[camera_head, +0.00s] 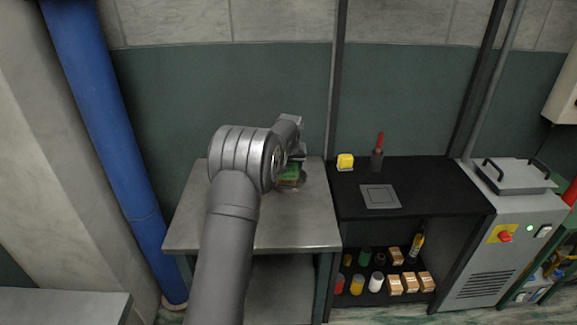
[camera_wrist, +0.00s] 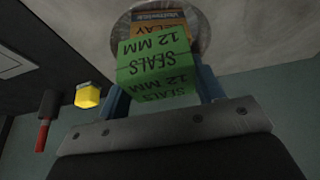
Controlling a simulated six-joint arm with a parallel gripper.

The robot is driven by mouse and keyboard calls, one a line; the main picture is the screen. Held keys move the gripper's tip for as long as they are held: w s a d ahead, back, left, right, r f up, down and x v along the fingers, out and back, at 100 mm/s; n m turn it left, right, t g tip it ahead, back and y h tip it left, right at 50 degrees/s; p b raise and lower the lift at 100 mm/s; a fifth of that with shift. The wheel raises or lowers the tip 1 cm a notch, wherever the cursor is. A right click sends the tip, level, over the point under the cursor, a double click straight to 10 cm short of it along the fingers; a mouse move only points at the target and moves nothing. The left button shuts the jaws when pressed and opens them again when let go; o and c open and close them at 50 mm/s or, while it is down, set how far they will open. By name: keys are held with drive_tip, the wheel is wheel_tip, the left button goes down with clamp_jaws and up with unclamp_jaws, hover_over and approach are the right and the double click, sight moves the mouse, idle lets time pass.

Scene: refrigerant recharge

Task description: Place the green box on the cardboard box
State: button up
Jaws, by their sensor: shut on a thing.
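The green box (camera_wrist: 155,64), lettered "SEALS 12 MM", is between the two blue fingers of my gripper (camera_wrist: 161,90) in the wrist view, and the gripper is shut on it. It also shows as a small green patch (camera_head: 289,171) in the head view, partly hidden by my arm. An orange-brown cardboard box (camera_wrist: 158,20) lies just beyond the green box in the wrist view and below it in the head view (camera_head: 287,183). I cannot tell whether the two boxes touch.
The cardboard box is on a round metallic dish (camera_wrist: 203,34) on the grey table (camera_head: 318,228). To the right, a black shelf unit (camera_head: 440,188) carries a yellow item (camera_head: 345,161) and a red-handled tool (camera_head: 379,148). Bottles and small boxes fill its lower shelf.

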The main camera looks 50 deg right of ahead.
drive_tip(key=shift+f, duration=0.15)
drive_tip(key=o, duration=1.1)
drive_tip(key=shift+c, duration=0.2)
drive_tip(key=v, duration=1.2)
drive_tip(key=x, duration=1.2)
drive_tip(key=shift+r, duration=1.85)
